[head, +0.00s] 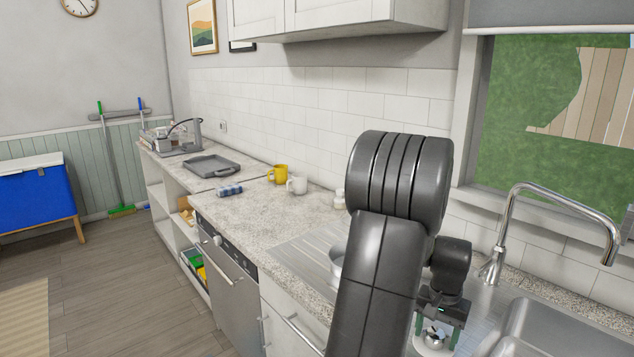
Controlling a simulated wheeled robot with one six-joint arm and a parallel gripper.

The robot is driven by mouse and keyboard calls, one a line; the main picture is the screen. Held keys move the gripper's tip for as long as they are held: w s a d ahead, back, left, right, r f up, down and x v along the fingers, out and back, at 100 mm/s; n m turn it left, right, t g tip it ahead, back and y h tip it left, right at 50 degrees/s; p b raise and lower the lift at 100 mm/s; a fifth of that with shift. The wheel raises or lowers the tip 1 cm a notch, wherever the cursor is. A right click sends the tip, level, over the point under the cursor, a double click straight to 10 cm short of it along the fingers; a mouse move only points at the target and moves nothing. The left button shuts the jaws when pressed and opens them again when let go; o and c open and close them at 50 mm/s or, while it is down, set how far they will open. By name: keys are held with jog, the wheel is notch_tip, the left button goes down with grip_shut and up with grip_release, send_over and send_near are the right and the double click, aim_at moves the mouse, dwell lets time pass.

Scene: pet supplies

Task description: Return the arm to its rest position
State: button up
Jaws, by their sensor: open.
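My arm rises in front of the counter in the head view and bends down on the right to my gripper (437,326). The gripper points down over the drainboard beside the sink, with its dark green fingers apart. A small shiny metal item (433,338) on a white round dish (428,350) shows below and between the fingers. I cannot tell whether the fingers touch either of them. My arm hides part of the drainboard and part of a metal pot or bowl (337,262) to its left.
A tall faucet (500,235) and the sink (560,330) stand close on the right. A yellow mug (278,174), a white mug (297,185), a striped roll (229,190) and a grey tray (208,165) are further left on the counter. An upper cabinet (330,15) hangs above.

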notch_tip(320, 180, up, 14)
notch_tip(320, 180, down, 13)
jog(key=shift+f, duration=0.55)
jog(key=m, duration=0.5)
jog(key=shift+m, duration=0.3)
jog(key=m, duration=0.6)
jog(key=shift+w+p, duration=0.1)
jog(key=shift+p, duration=0.25)
notch_tip(320, 180, up, 11)
jog(key=shift+f, duration=0.1)
